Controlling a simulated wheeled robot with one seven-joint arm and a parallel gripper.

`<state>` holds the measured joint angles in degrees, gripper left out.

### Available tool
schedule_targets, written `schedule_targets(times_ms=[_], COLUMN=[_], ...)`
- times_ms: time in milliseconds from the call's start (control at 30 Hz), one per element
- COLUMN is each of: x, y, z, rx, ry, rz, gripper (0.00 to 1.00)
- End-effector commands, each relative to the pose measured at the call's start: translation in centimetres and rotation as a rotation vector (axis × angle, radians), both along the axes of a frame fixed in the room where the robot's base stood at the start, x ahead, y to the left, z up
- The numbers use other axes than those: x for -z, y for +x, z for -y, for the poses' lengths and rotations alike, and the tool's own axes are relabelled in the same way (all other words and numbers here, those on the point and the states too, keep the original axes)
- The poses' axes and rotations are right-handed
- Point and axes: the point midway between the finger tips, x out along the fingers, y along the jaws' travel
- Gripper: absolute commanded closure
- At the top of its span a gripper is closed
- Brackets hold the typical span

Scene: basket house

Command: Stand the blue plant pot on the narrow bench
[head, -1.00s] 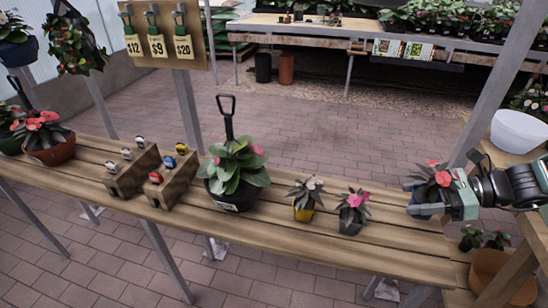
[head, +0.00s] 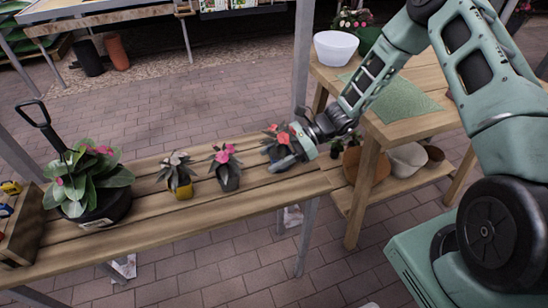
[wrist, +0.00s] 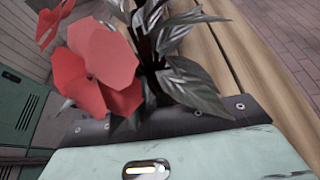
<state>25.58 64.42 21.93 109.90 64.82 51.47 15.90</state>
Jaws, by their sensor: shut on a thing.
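My gripper (head: 289,150) is shut on the blue plant pot (head: 274,154) at the right end of the narrow slatted bench (head: 225,206). The pot holds a plant with dark leaves and red flowers and looks upright. Most of the pot is hidden by the fingers, and I cannot tell whether its base touches the slats. In the wrist view the red flowers (wrist: 98,72) and striped leaves rise behind the pale green finger, with the bench slats (wrist: 262,75) to the right.
To the left on the bench stand a dark pot with pink flowers (head: 228,176), a yellow pot (head: 182,190) and a large black pot (head: 102,212) with a trowel handle. A wooden table (head: 398,128) with a white bowl (head: 336,48) stands to the right.

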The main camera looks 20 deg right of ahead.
Motion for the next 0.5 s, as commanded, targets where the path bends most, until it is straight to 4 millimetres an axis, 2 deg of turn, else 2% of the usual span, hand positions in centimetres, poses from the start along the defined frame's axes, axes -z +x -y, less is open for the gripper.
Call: schedule_targets(times_ms=[233,267,300,500], x=[0.61,0.64,0.63,0.56], y=[-0.02,-0.03,-0.04,-0.02], z=[-0.01,0.0,-0.01,-0.03], rx=[0.0,0.0,0.0,0.0], ry=[-0.001,-0.002,-0.002,-0.001], rz=[0.0,0.0,0.0,0.0], gripper=[0.73,0.4,0.29,0.26])
